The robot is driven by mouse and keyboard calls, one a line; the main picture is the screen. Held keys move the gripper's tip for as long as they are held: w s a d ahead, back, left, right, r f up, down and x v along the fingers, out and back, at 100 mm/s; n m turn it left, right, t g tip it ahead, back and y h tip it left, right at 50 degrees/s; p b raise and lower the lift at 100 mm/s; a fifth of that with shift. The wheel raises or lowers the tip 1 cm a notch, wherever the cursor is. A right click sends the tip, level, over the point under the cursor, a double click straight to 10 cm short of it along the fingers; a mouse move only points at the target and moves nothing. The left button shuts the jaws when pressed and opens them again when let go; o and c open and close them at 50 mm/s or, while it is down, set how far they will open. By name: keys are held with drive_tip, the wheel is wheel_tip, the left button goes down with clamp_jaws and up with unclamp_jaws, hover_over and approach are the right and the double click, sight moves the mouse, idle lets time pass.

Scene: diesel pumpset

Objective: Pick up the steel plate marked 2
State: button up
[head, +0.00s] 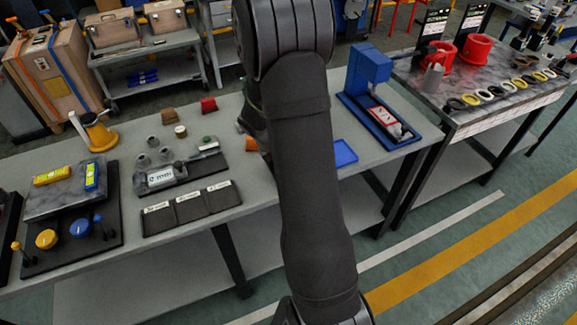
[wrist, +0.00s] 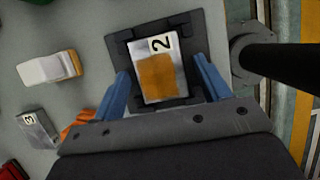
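The steel plate marked 2 (wrist: 165,47) shows in the wrist view as a light metal piece with a black "2" and a large orange-brown patch. It lies on a dark square holder (wrist: 120,38). My gripper (wrist: 161,66) is open, with one blue finger on each side of the plate. A gap shows between each finger and the plate's sides, and nothing is held. In the head view my arm covers the gripper, and I cannot make out the plate there.
In the wrist view, a plate marked 3 (wrist: 38,130) and a white-and-orange block (wrist: 48,68) lie left. A black cylindrical part (wrist: 270,57) is close on the right. In the head view, a blue stand (head: 368,70) and a blue tray (head: 343,153) stand right of my arm.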

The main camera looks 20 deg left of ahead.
drive_tip(key=c, duration=1.1)
drive_tip(key=shift+c, duration=0.7)
drive_tip(key=shift+r, duration=0.1)
